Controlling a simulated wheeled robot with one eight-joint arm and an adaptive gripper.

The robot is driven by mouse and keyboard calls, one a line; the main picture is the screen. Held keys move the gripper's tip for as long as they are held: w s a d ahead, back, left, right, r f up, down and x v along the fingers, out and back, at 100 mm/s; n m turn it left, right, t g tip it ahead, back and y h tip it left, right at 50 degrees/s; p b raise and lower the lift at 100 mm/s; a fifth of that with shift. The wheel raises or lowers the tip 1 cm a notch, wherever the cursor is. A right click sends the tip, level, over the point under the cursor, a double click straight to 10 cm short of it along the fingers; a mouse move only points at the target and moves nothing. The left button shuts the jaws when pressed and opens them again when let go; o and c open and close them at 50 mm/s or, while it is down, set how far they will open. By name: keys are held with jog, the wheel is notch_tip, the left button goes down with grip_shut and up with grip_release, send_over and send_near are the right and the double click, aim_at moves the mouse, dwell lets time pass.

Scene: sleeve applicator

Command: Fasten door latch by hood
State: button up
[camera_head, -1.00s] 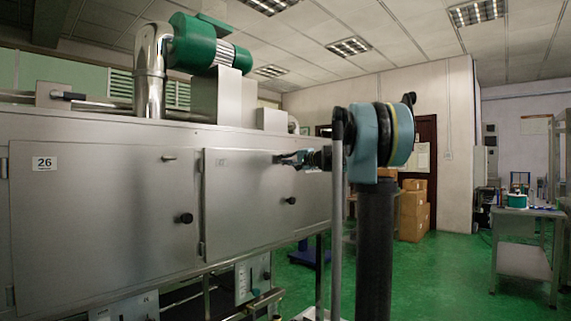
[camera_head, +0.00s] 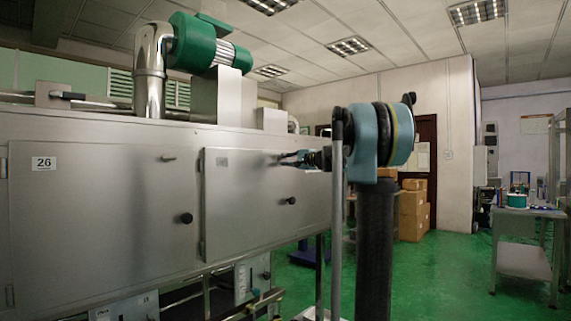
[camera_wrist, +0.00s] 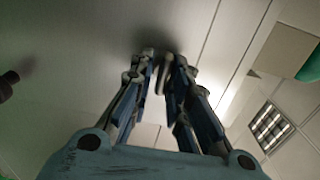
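The grey steel hood (camera_head: 100,215) has two closed-looking door panels, and my gripper (camera_head: 284,159) is at the upper right part of the right door (camera_head: 235,215). Its two thin fingers point left toward the door face, with a narrow gap between them. In the wrist view the fingertips (camera_wrist: 160,57) are close together but apart, near the grey metal surface.
A black knob (camera_head: 291,201) is on the right door, below my gripper, and another (camera_head: 186,218) on the left door. A dark knob (camera_wrist: 8,83) shows at the wrist view's left. Cardboard boxes (camera_head: 413,210) and a metal table (camera_head: 525,225) stand farther back.

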jog(key=shift+o, duration=0.5)
jog(key=v, duration=1.2)
jog(key=shift+w, duration=0.1)
jog(key=s+a+f+n+g+h, duration=0.3)
jog(key=s+f+g, duration=0.1)
jog(key=s+f, duration=0.85)
jog(key=s+a+f+n+g+h, duration=0.2)
jog(key=s+a+f+n+g, duration=0.15)
jog(key=s+f, duration=0.95)
jog(key=s+d+f+n+g+h, duration=0.1)
jog(key=s+d+f+h, duration=0.3)
jog(key=s+f, duration=0.5)
jog(key=s+d+f+n+g+h, duration=0.2)
jog(key=s+d+f, duration=0.5)
jog(key=f, duration=0.9)
jog(key=s+h, duration=0.1)
jog(key=s, duration=0.2)
jog(key=shift+s+h, duration=0.3)
jog(key=shift+h, duration=0.1)
jog(key=shift+f, duration=0.15)
